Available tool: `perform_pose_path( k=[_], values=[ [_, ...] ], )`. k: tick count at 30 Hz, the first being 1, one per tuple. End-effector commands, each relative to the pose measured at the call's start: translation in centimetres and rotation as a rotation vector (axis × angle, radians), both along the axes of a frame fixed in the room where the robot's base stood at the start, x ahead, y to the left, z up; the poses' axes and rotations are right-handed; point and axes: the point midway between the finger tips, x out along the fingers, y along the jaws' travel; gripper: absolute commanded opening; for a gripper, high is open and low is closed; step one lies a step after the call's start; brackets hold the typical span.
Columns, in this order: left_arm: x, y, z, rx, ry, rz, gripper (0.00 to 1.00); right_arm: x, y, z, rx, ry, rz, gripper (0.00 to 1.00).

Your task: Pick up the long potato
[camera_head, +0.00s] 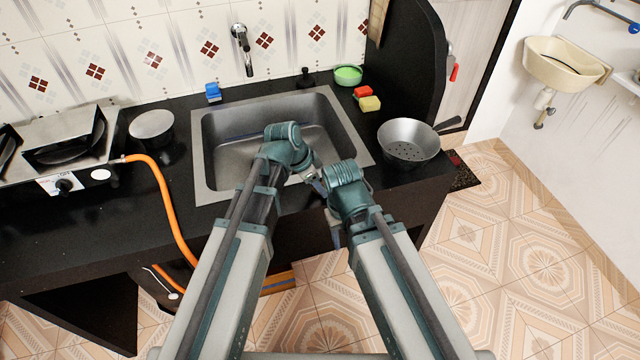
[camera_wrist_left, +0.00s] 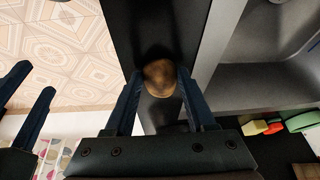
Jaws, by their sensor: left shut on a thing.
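A brown, rounded potato (camera_wrist_left: 159,77) sits between the fingertips of my left gripper (camera_wrist_left: 160,92) in the left wrist view. The gripper is shut on it. I see the potato nearly end on, so its full length cannot be told. In the head view my left gripper (camera_head: 314,182) is at the front edge of the sink, and the potato is hidden by my arms. Two dark blue fingers of my right gripper (camera_wrist_left: 28,92) show at the left of the left wrist view, apart and with nothing between them.
The metal sink (camera_head: 212,150) is empty. A perforated metal strainer (camera_head: 408,142) stands on the black counter to the right. A green bowl (camera_head: 348,75) and sponges (camera_head: 369,103) lie behind. The stove (camera_head: 60,150) and orange hose (camera_head: 165,200) are at left.

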Motion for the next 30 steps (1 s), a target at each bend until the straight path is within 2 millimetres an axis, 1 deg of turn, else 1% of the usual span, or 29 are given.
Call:
perform_pose_path(
  k=[8,15,19,21,24,30],
  values=[
    [0.0,0.0,3.1,0.000,0.000,0.000,0.00,0.0,0.0,3.1,0.000,0.000,0.000,0.50],
    [0.0,0.0,7.0,0.000,0.000,0.000,0.00,0.0,0.0,7.0,0.000,0.000,0.000,0.50],
    [0.0,0.0,8.8,0.000,0.000,0.000,0.00,0.0,0.0,8.8,0.000,0.000,0.000,0.50],
    [0.0,0.0,9.4,0.000,0.000,0.000,0.00,0.0,0.0,9.4,0.000,0.000,0.000,0.50],
    [0.0,0.0,9.8,0.000,0.000,0.000,0.00,0.0,0.0,9.8,0.000,0.000,0.000,0.50],
    [0.0,0.0,9.7,0.000,0.000,0.000,0.00,0.0,0.0,9.7,0.000,0.000,0.000,0.50]
  ],
)
